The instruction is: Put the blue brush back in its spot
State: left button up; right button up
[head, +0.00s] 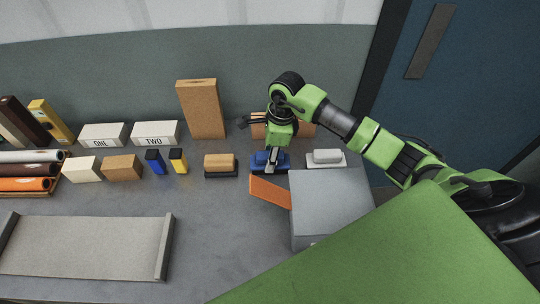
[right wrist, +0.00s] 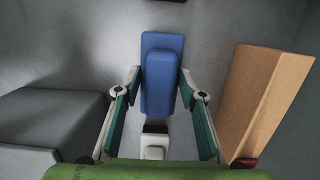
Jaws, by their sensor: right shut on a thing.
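The blue brush (head: 262,157) is at the middle of the counter, between a tan block on a dark base (head: 220,165) and a white block on a pale base (head: 326,159). My right gripper (head: 270,160) comes down on it from above and partly hides it. In the right wrist view the blue brush (right wrist: 160,80) lies between the two fingers of my right gripper (right wrist: 162,88), which are shut on its narrow upper part. A wider blue part shows beneath; I cannot tell whether it belongs to the brush or is a separate base. My left gripper is not in view.
A grey box (head: 325,200) and an orange strip (head: 269,191) stand in front of the brush. A tan box (right wrist: 265,95) is close behind my right gripper. Blue and yellow pieces (head: 178,161) stand to the left. The front middle counter is clear.

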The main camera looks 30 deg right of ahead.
jog(key=shift+f, duration=0.2)
jog(key=o, duration=1.1)
jog(key=shift+r, duration=0.1)
jog(key=shift+r, duration=0.25)
jog(key=shift+w+r, duration=0.1)
jog(key=shift+r, duration=0.25)
jog(key=r+b, duration=0.1)
jog(key=r, duration=0.2)
jog(key=d+r+b, duration=0.1)
jog(key=r, duration=0.3)
jog(key=s+r+b, duration=0.1)
jog(key=r, duration=0.3)
jog(key=shift+d, duration=0.3)
